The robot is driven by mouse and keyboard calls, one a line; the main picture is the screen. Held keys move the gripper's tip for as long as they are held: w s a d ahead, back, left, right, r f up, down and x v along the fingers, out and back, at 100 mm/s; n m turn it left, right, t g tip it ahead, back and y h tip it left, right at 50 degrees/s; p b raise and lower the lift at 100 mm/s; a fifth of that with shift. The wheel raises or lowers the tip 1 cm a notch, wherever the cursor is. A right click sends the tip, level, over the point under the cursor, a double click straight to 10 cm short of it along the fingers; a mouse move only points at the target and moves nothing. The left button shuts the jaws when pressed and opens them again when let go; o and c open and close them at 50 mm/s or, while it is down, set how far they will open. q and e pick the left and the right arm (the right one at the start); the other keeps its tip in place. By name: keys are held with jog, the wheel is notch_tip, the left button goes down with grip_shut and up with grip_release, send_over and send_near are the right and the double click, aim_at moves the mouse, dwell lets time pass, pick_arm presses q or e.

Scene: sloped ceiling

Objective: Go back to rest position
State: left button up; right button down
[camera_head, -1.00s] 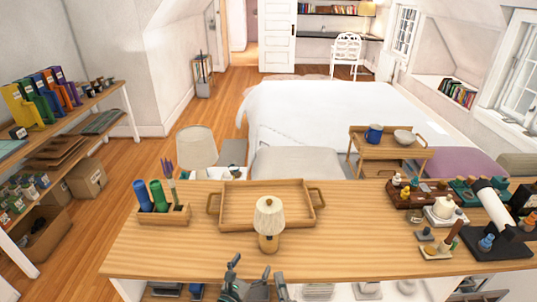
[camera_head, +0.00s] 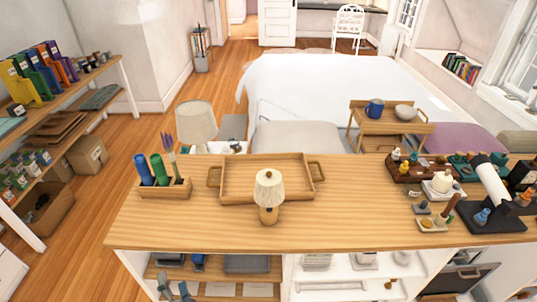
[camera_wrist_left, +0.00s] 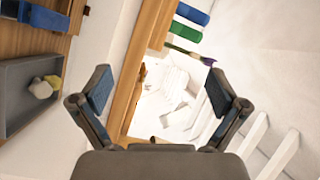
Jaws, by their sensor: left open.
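My left gripper (camera_head: 175,289) shows at the bottom edge of the head view, left of centre, low in front of the wooden-topped counter (camera_head: 350,232). Only its fingertips are in the picture. In the left wrist view the left gripper (camera_wrist_left: 160,92) has its two fingers spread wide with nothing between them. Beyond the fingers that view shows a wooden edge and white surfaces. My right gripper is in neither view.
On the counter stand a small lamp (camera_head: 268,195), a wooden tray (camera_head: 228,182), a bottle holder (camera_head: 165,190) and several small items at the right. Open shelves (camera_head: 230,263) lie below the top. Bare floor (camera_head: 95,215) shows at left.

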pick_arm(q)
jog(key=s+f+n+g+h, duration=0.3)
jog(key=s+f+n+g, duration=0.4)
jog(key=s+f, duration=0.55)
jog(key=s+d+f+g+h, duration=0.5)
jog(key=s+d+f+g, duration=0.2)
jog(key=s, duration=0.4)
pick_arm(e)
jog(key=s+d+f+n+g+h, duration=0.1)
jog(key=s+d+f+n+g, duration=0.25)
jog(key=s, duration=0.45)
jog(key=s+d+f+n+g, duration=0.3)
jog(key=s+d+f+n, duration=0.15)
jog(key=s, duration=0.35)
pick_arm(q)
jog(key=s+f+p, duration=0.1)
jog(key=f+p, duration=0.1)
jog(key=f, duration=0.9)
jog(key=s+f+p, duration=0.2)
jog(key=f+p, duration=0.1)
jog(key=f, duration=0.8)
jog(key=shift+s+p, duration=0.25)
jog(key=shift+p, duration=0.05)
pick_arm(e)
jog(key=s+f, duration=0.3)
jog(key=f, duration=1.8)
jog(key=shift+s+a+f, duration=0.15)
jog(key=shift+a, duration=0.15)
